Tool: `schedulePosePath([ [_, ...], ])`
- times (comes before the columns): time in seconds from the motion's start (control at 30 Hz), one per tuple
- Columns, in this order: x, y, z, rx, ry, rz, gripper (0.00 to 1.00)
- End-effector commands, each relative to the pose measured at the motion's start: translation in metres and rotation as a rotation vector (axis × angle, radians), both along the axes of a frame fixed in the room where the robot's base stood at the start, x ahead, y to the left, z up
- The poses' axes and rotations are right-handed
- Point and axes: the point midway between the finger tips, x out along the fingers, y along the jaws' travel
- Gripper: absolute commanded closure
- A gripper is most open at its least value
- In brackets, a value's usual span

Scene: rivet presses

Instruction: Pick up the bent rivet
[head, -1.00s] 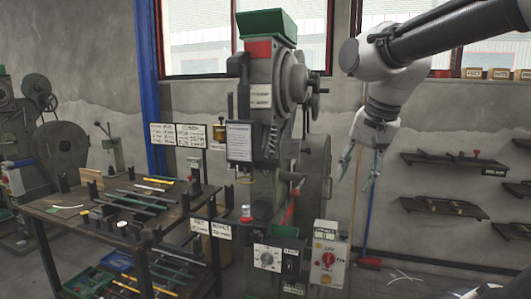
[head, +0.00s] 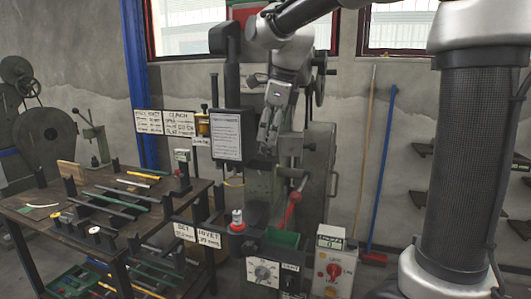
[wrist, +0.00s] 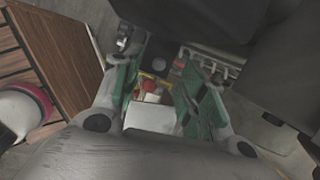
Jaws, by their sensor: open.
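I cannot make out a bent rivet in either view. My gripper (head: 269,135) is open and hangs in front of the grey rivet press (head: 262,185), pointing down. In the wrist view its green-padded fingers (wrist: 162,92) stand apart. Small red and yellow parts (wrist: 150,88) and a pale flat block (wrist: 149,117) show between and below them, too small to name. No rivet shows held between the fingers. A small green tray (head: 282,238) sits low at the front of the press.
A dark workbench (head: 150,227) with rods and tools stands at left. A red-handled lever (head: 293,205) and control boxes (head: 330,262) stand close around the press front. Sign boards (head: 164,122) stand left of the press. A broom (head: 372,258) leans against the wall.

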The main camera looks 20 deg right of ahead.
Motion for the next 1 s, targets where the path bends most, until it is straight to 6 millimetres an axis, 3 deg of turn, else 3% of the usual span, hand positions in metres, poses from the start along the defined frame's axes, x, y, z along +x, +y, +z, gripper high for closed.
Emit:
schedulePosePath([
  [0.2, 0.008, 0.005, -0.031, -0.001, 0.001, 0.001, 0.59],
  [0.47, 0.009, 0.006, -0.037, 0.0, 0.0, 0.001, 0.59],
  [0.5, 0.009, 0.006, -0.036, 0.0, 0.0, 0.001, 0.6],
  [0.7, 0.009, 0.006, -0.036, 0.0, 0.0, 0.002, 0.96],
  [1.0, 0.009, 0.006, -0.036, 0.0, 0.0, 0.002, 0.97],
])
